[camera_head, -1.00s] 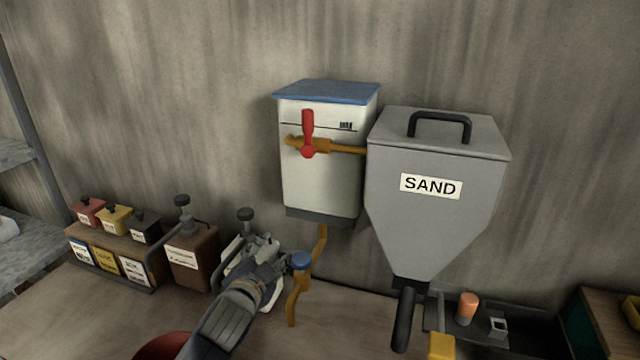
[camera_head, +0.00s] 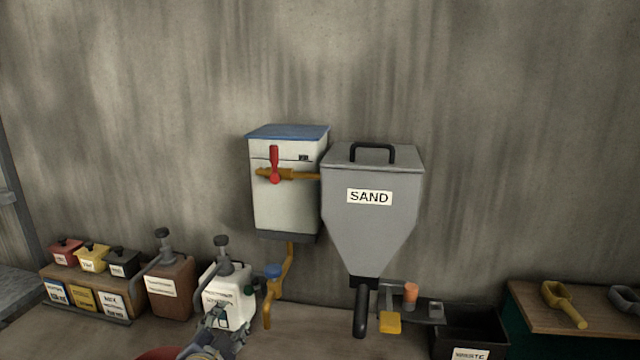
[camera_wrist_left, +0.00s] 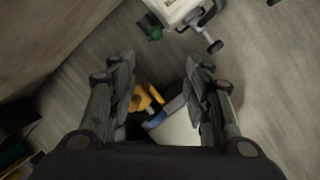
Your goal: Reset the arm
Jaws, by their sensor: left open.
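My left gripper (camera_head: 220,318) is low in the head view, in front of the white jug (camera_head: 229,295) with a dark pump top. I cannot tell whether it touches the jug. In the left wrist view its two fingers (camera_wrist_left: 160,68) stand wide apart with nothing gripped. Beyond them show an orange-yellow part (camera_wrist_left: 148,98) and a pale body with a blue edge. The white jug, with its green cap (camera_wrist_left: 153,32), shows at the top of that view, outside the fingers. My right gripper is not in view.
A white tank (camera_head: 285,215) with a red-handled tap and the grey SAND hopper (camera_head: 372,230) hang on the wall. Small labelled boxes and a brown jug (camera_head: 170,290) stand at left. A black bin (camera_head: 470,330) and a bench (camera_head: 540,315) with a yellow scoop are at right.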

